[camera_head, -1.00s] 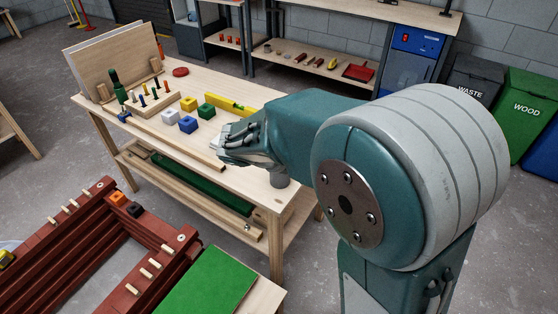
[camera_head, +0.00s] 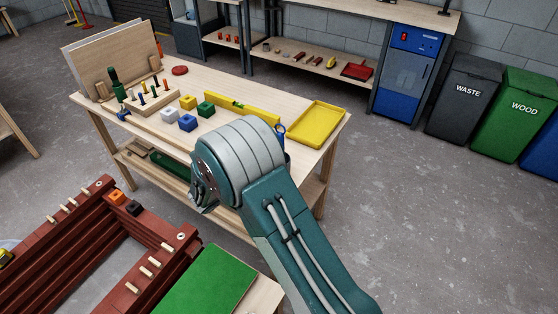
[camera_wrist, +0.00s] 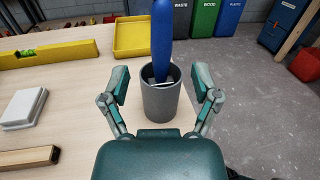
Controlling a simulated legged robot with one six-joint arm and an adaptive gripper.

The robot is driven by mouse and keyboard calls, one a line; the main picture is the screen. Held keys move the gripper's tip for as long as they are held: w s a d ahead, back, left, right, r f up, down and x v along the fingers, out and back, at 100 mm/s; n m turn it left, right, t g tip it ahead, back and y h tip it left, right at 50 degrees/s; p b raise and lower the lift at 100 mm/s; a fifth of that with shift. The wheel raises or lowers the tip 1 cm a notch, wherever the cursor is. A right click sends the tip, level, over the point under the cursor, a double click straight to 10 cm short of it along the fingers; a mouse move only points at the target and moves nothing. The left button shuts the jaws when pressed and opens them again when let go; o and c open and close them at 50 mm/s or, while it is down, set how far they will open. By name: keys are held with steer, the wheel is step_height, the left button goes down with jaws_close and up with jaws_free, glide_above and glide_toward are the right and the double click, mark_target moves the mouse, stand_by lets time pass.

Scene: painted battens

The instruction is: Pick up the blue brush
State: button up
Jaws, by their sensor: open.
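The blue brush (camera_wrist: 162,38) stands upright in a grey cup (camera_wrist: 163,102) in the wrist view, its blue handle rising out of the top. Its lower end is hidden inside the cup. My gripper (camera_wrist: 164,86) is open, with one finger on each side of the cup and a gap on both sides. In the head view a small blue piece (camera_head: 281,131), which looks like the brush handle, shows behind my arm. The cup and most of my gripper are hidden there.
A yellow tray (camera_wrist: 134,37) lies behind the cup, and a yellow level (camera_wrist: 48,54) lies to the left. Colored cubes (camera_head: 187,123) and a peg block (camera_head: 150,100) stand farther along the table.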

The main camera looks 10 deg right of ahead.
steer(key=x, duration=0.8)
steer(key=shift+r, duration=0.2)
jaws_close()
